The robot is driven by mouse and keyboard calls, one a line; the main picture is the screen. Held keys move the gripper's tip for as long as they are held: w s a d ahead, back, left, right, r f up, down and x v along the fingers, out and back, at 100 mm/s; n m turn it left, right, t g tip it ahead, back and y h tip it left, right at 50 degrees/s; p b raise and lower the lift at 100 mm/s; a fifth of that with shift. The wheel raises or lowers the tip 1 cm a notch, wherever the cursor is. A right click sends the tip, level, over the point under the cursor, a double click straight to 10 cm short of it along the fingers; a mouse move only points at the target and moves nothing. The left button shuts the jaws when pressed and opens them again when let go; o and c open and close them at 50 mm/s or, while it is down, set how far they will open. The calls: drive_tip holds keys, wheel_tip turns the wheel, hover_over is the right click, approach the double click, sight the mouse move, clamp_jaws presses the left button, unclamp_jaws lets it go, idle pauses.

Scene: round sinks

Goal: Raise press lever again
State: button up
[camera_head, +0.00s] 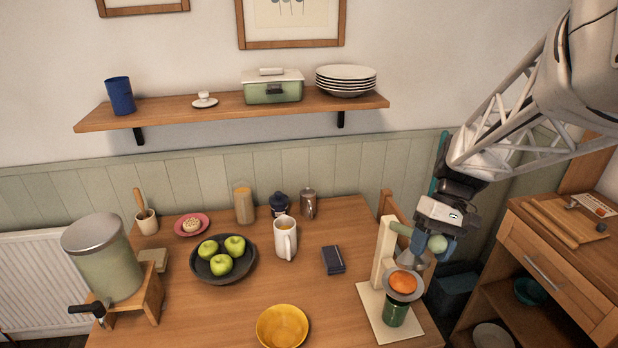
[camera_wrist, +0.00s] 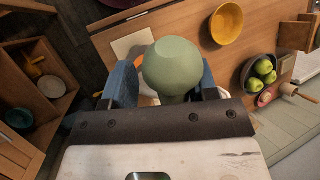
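The juice press stands at the table's front right, with a cream base (camera_head: 371,303) and upright post (camera_head: 382,252). An orange (camera_head: 403,282) sits in its cup, under a metal cone (camera_head: 413,259). A green glass (camera_head: 395,313) stands below. The pale green lever knob (camera_head: 437,243) is beside the cone, close under my gripper (camera_head: 428,238). In the wrist view, the knob (camera_wrist: 171,65) lies between my two blue fingers (camera_wrist: 171,88). The fingers are apart, with a narrow gap showing on the left; contact on the right is unclear. The knob hides part of the fingertips.
A dark notebook (camera_head: 333,260), white mug (camera_head: 285,241), yellow bowl (camera_head: 283,328) and black bowl of green apples (camera_head: 223,280) stand left of the press. A wooden cabinet (camera_head: 560,262) is at right. The table between notebook and yellow bowl is clear.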

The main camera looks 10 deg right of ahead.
wheel_tip(320, 180, down, 6)
drive_tip(key=s+t, duration=0.1)
drive_tip(key=t, duration=0.3)
drive_tip(key=shift+s+f+n, duration=0.15)
drive_tip(key=shift+s+n, duration=0.2)
drive_tip(key=shift+n, duration=0.05)
drive_tip(key=shift+o, duration=0.8)
drive_tip(key=v, duration=0.7)
drive_tip(key=shift+r, duration=0.3)
drive_tip(key=shift+d+r, duration=0.1)
drive_tip(key=shift+c, duration=0.8)
drive_tip(key=shift+g+h, duration=0.3)
drive_tip(key=shift+h, duration=0.6)
drive_tip(key=shift+w+a+r, duration=0.1)
drive_tip(key=shift+a+r, duration=0.1)
drive_tip(key=shift+a, duration=0.8)
drive_tip(key=shift+w+a+r, duration=0.1)
drive_tip(key=shift+a+r, duration=0.1)
drive_tip(key=shift+a, duration=0.8)
drive_tip(key=s+a+r+t+h, duration=0.1)
drive_tip(key=s+a+r, duration=0.1)
drive_tip(key=a, duration=0.5)
drive_tip(key=s+a+r+t+h, duration=0.2)
drive_tip(key=s+a, duration=0.3)
drive_tip(key=a, duration=0.2)
drive_tip(key=shift+r, duration=0.35)
drive_tip(key=shift+s, duration=0.1)
